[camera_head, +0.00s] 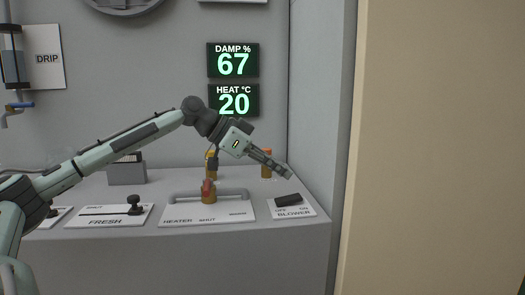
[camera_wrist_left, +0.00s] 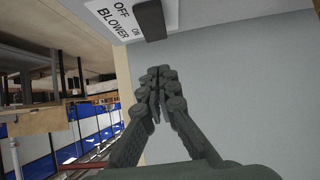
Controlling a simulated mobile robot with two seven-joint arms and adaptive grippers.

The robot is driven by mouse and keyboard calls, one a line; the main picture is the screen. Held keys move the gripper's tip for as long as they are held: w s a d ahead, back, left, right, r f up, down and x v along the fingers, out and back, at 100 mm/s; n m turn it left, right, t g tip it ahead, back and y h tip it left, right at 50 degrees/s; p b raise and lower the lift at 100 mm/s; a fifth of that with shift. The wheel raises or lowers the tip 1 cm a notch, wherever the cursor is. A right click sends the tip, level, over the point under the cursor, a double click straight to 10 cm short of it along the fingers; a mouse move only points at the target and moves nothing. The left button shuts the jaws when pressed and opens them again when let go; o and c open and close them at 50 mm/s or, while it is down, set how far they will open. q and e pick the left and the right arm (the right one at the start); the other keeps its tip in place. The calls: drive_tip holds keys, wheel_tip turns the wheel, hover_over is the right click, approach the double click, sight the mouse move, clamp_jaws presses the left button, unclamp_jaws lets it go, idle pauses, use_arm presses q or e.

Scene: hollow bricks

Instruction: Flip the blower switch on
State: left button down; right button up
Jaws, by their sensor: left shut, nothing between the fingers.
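The blower switch (camera_head: 288,200) is a dark rocker on a white plate (camera_head: 291,212) marked OFF, ON and BLOWER, at the right end of the grey counter. In the left wrist view the switch (camera_wrist_left: 149,20) is at the top, beside the lettering. My left gripper (camera_head: 288,175) is shut and empty, its tips a little above and behind the switch in the head view. In the wrist view my left gripper's fingertips (camera_wrist_left: 158,84) appear below the switch, apart from it in the picture. Which side of the rocker is pressed is hard to tell. My right gripper is not in view.
A FRESH slider plate (camera_head: 108,217) lies further left. Displays read damp 67 (camera_head: 233,60) and heat 20 (camera_head: 233,100). A wall (camera_head: 322,130) closes the right side.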

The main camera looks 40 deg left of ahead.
sight(295, 197)
use_arm(q)
drive_tip(key=shift+w+d+f, duration=0.15)
drive_tip(key=shift+f, duration=0.6)
drive_tip(key=shift+w+d+f, duration=0.15)
drive_tip(key=shift+w+f, duration=0.05)
drive_tip(key=shift+f, duration=0.55)
drive_tip(key=shift+w+d+f, duration=0.15)
drive_tip(key=shift+f, duration=0.6)
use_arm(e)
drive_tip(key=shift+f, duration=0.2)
use_arm(q)
drive_tip(key=shift+w+d+f+b, duration=0.15)
drive_tip(key=shift+d+f+b, duration=0.05)
drive_tip(key=shift+f+b, duration=0.2)
drive_tip(key=shift+w, duration=0.1)
drive_tip(key=shift+r, duration=0.1)
drive_tip(key=shift+w+d+r+p, duration=0.2)
drive_tip(key=shift+w+d+p, duration=0.2)
drive_tip(key=shift+p, duration=0.6)
drive_tip(key=shift+w+d, duration=0.1)
drive_tip(key=shift+w, duration=0.1)
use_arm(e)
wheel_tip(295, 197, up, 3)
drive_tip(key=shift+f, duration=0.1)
